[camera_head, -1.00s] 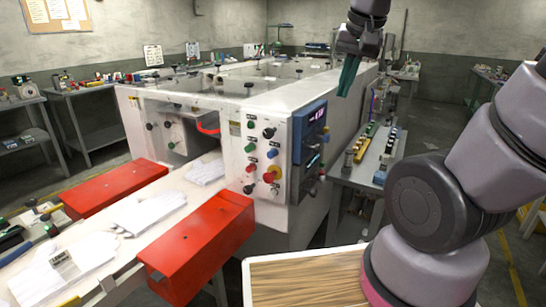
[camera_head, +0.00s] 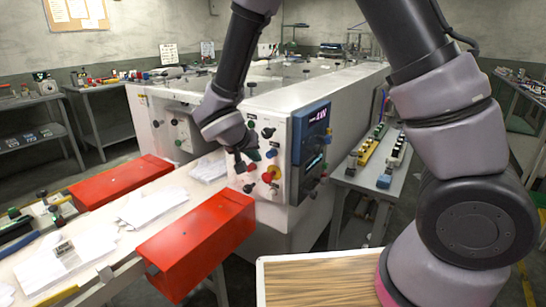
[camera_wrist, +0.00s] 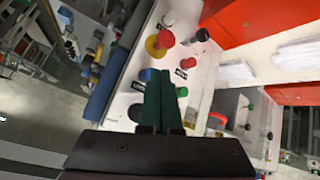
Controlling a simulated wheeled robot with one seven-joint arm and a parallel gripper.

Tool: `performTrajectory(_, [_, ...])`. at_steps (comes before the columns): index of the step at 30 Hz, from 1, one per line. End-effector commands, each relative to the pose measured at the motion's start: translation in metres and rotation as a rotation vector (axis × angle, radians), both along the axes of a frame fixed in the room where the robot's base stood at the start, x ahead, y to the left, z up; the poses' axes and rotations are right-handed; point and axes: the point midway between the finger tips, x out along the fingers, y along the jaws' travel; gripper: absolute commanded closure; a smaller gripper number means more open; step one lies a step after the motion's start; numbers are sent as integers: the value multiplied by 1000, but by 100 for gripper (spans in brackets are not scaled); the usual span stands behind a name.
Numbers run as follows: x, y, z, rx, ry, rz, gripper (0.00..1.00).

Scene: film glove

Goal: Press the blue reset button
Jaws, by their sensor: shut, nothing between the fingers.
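The white machine's control panel (camera_head: 283,190) carries several coloured buttons and knobs. The blue button (camera_head: 271,153) is small and round, on the upper middle of the panel. In the wrist view, the blue button (camera_wrist: 147,75) shows just left of the dark green fingertips. My gripper (camera_head: 252,155) is shut and empty, in front of the panel and to the left of the blue button in the head view. In the wrist view my gripper (camera_wrist: 159,75) points at the panel. I cannot tell whether the fingertips touch it.
A red emergency knob on a yellow base (camera_wrist: 158,44), a red button (camera_wrist: 186,63), a green button (camera_wrist: 182,92) and black knobs (camera_wrist: 135,112) surround the fingertips. A dark blue display unit (camera_head: 311,135) stands right of the buttons. Red guards (camera_head: 197,240) flank the glove conveyor.

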Motion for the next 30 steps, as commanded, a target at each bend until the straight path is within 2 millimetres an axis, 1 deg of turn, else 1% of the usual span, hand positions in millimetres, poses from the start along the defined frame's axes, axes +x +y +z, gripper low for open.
performTrajectory(1, [-4,13,-12,-4,-10,29,100])
performTrajectory(3, [-6,26,-23,0,-26,54,100])
performTrajectory(6, [-9,37,-32,6,-39,76,100])
performTrajectory(9, [-10,42,-35,10,-45,84,100])
performTrajectory(18, [-10,41,-35,11,-45,83,100])
performTrajectory(22, [-6,39,-35,11,-45,83,100])
performTrajectory(26, [4,31,-35,10,-46,83,100])
performTrajectory(30, [19,18,-34,9,-46,82,100])
